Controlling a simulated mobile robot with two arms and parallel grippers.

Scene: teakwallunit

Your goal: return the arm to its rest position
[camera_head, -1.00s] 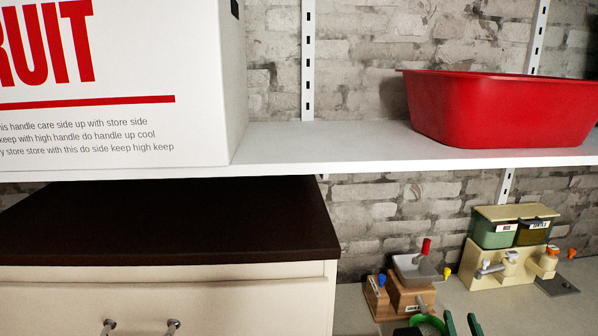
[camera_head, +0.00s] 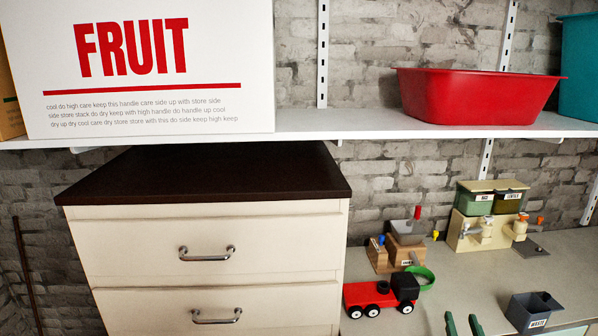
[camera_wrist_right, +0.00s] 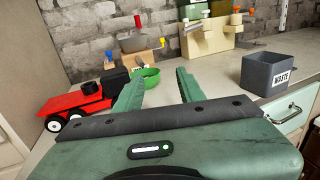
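My right gripper (camera_head: 463,324) shows only as two green fingertips at the bottom edge of the head view, over the counter. In the right wrist view, its fingers (camera_wrist_right: 159,88) stand apart with nothing between them. The gripper looks apart from both. The rest of my right arm is hidden below the head view. My left gripper is in neither view.
The counter (camera_head: 440,284) holds the red truck (camera_head: 370,297), a grey waste bin (camera_head: 534,311) and small dispensers (camera_head: 487,218). A cream drawer cabinet (camera_head: 207,262) stands left. The shelf above bears a FRUIT box (camera_head: 150,70) and a red tub (camera_head: 478,96).

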